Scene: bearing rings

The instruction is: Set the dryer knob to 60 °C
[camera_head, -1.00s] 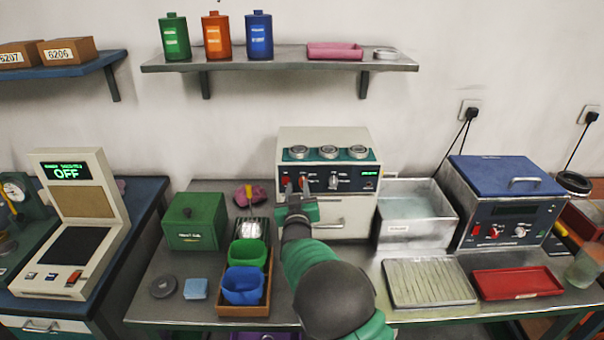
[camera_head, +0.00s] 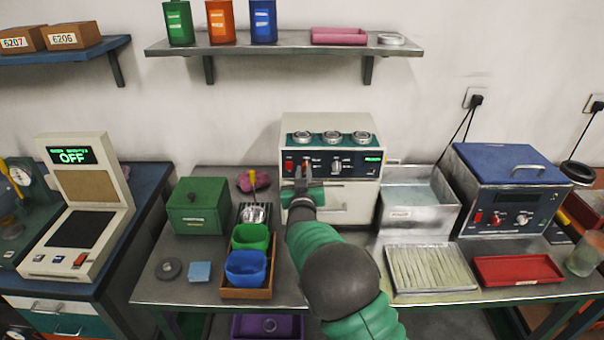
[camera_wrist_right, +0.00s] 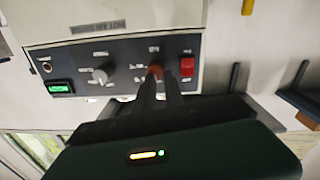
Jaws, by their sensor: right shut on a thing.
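The hot air dryer (camera_head: 345,205) is a white box at the back of the bench, with a dark front panel. In the right wrist view the panel (camera_wrist_right: 120,88) appears upside down, with a red switch (camera_wrist_right: 187,67), an orange-red knob (camera_wrist_right: 154,71), a grey knob (camera_wrist_right: 101,75) and a small green display (camera_wrist_right: 60,88). My right gripper (camera_head: 303,176) reaches the panel's left part. In the wrist view its fingers (camera_wrist_right: 160,88) are shut on the orange-red knob and partly hide it. The dial markings and display digits are too blurred to read. My left gripper is not in view.
Several bearing rings (camera_head: 332,136) lie on the dryer's top. A metal basin (camera_head: 410,222) and a blue-lidded unit (camera_head: 510,200) stand to its right. Green and blue bins (camera_head: 246,267) and a green box (camera_head: 197,206) are to the left.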

